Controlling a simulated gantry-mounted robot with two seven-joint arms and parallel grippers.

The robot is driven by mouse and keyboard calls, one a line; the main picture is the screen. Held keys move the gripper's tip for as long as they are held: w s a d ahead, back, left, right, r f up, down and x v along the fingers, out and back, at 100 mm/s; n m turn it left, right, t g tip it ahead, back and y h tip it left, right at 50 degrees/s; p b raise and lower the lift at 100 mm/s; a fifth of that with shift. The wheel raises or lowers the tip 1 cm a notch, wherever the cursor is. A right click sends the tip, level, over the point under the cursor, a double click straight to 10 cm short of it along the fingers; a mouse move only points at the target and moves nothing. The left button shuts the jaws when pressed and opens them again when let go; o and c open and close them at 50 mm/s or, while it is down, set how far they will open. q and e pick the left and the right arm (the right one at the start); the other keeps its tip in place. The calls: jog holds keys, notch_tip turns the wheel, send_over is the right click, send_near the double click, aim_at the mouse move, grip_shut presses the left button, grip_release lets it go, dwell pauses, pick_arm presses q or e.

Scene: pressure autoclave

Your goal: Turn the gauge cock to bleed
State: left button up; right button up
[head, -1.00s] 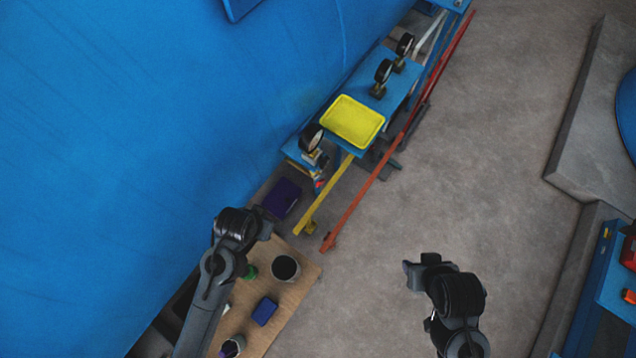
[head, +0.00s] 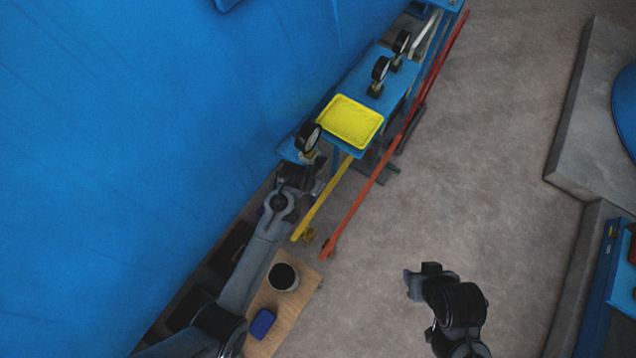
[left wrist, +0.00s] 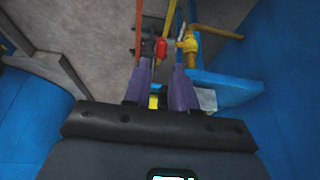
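A dial gauge (head: 308,137) with a black rim stands at the near end of the blue bench by the blue vessel wall. My left gripper (left wrist: 164,66) is just below this gauge in the head view, and the wrist hides the fittings there. In the left wrist view its two purple fingers are apart. A small red handle-like part (left wrist: 161,48), possibly the gauge cock, shows just beyond and between the fingertips. A yellow fitting (left wrist: 189,43) is right of it. I cannot tell whether a finger touches the red part. My right gripper (head: 412,284) hangs over bare floor, its fingers unclear.
A yellow tray (head: 351,122) lies on the blue bench (head: 372,107), with two more gauges (head: 380,70) behind it. Yellow and red rails (head: 362,196) run alongside. A wooden table (head: 290,318) holds a cup (head: 283,277) and a blue box (head: 262,323).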

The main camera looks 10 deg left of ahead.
pick_arm(q)
jog(key=shift+x, duration=3.4)
grip_shut()
